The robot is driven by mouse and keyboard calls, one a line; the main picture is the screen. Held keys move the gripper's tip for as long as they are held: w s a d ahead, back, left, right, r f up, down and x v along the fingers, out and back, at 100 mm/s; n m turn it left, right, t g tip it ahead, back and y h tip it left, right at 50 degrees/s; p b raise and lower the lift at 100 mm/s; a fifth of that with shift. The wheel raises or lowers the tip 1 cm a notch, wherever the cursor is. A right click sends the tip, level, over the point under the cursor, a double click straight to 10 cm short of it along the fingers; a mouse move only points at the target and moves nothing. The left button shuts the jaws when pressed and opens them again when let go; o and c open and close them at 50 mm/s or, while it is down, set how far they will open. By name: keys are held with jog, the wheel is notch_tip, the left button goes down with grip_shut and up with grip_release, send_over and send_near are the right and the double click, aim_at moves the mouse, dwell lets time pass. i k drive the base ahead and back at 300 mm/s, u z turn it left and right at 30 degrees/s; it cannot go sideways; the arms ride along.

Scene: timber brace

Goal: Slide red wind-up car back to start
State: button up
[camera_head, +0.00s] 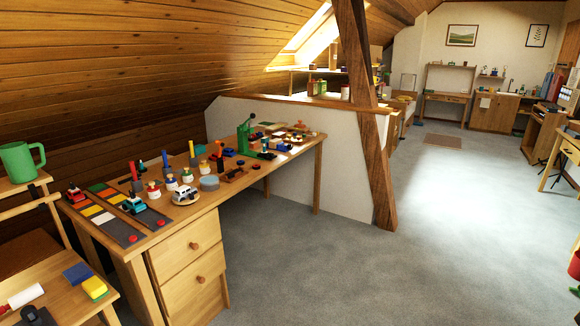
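A small red wind-up car (75,194) sits at the far left end of the left track strip (103,218) on the long wooden workbench (185,220). That strip has coloured patches and a dark near end with a red round piece (133,239). A second, similar strip (150,218) lies to its right, with a teal car (134,204) about midway along it. A red round piece (161,223) is at that strip's near end too. My gripper is not in view. The start mark cannot be told from this distance.
Several jars, a white toy car on a round stand (186,196) and a green press (244,135) crowd the bench. A green mug (21,160) stands on a shelf at left. A slanted timber post (366,120) rises behind the bench. Grey floor (380,270) is clear at right.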

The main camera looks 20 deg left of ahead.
aim_at(75, 196)
jog(key=u, duration=0.8)
jog(key=i, duration=1.9)
jog(key=u, duration=1.4)
jog(key=i, duration=1)
jog(key=u, duration=0.25)
